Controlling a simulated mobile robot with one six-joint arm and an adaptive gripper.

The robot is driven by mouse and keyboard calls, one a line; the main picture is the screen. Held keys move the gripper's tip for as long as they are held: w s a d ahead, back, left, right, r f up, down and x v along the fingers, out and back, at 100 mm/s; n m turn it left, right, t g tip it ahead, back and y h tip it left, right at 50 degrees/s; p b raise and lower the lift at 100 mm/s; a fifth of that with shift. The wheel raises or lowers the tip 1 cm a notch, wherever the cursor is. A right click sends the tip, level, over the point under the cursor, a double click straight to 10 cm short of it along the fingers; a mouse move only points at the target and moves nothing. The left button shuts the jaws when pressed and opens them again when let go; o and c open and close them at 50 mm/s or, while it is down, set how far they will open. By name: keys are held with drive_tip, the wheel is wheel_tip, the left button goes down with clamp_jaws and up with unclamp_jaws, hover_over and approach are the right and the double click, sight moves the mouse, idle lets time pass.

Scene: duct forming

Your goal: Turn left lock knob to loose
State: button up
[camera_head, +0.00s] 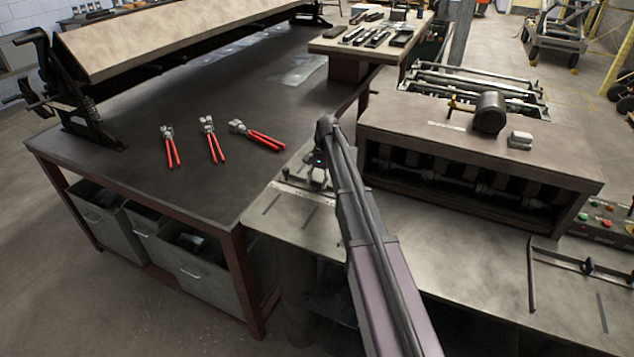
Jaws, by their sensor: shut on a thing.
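My arm reaches from the bottom of the picture to the left wing of the forming machine's metal table (270,222). My gripper (316,182) points down there, beside the slotted left guide bar (294,192). It is small and partly hidden by my own wrist and arm. It is shut on the left lock knob at the guide. The knob itself is hidden by the gripper, so its turn angle cannot be seen.
The forming machine's housing (480,140) stands right of my arm, with a motor (490,112) on top. A dark workbench (150,120) with several red-handled pliers (214,146) lies to the left. A right guide (585,266) sits on the table's right side.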

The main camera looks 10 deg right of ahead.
drive_tip(key=shift+n, duration=0.5)
drive_tip(key=shift+s, duration=0.1)
drive_tip(key=o, duration=1.2)
drive_tip(key=shift+c, duration=0.2)
drive_tip(key=shift+m, duration=0.5)
